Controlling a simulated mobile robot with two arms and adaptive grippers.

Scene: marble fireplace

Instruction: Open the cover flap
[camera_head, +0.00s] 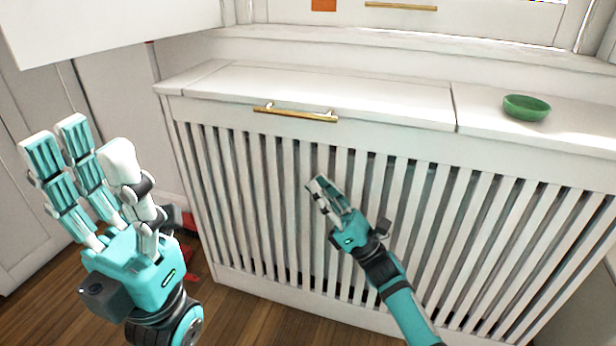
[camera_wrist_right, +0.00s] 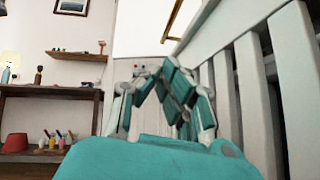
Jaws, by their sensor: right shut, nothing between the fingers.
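The white cover flap (camera_head: 350,92) lies flat and closed on top of a slatted white radiator cover (camera_head: 240,180). A gold bar handle (camera_head: 295,113) is fixed along its front edge. The handle also shows at the top of the right wrist view (camera_wrist_right: 175,18). My right gripper (camera_head: 320,187) is below the handle, in front of the slats and apart from the handle. Its fingers are shut and empty, and the tips come together in the right wrist view (camera_wrist_right: 165,68). My left gripper (camera_head: 92,150) is open and empty, left of the radiator cover.
A green bowl (camera_head: 526,107) stands on the separate right part of the top. A white panel (camera_head: 110,25) juts in at the upper left. A window ledge (camera_head: 400,45) runs behind the cover. The wrist view shows wall shelves (camera_wrist_right: 50,90) with small items.

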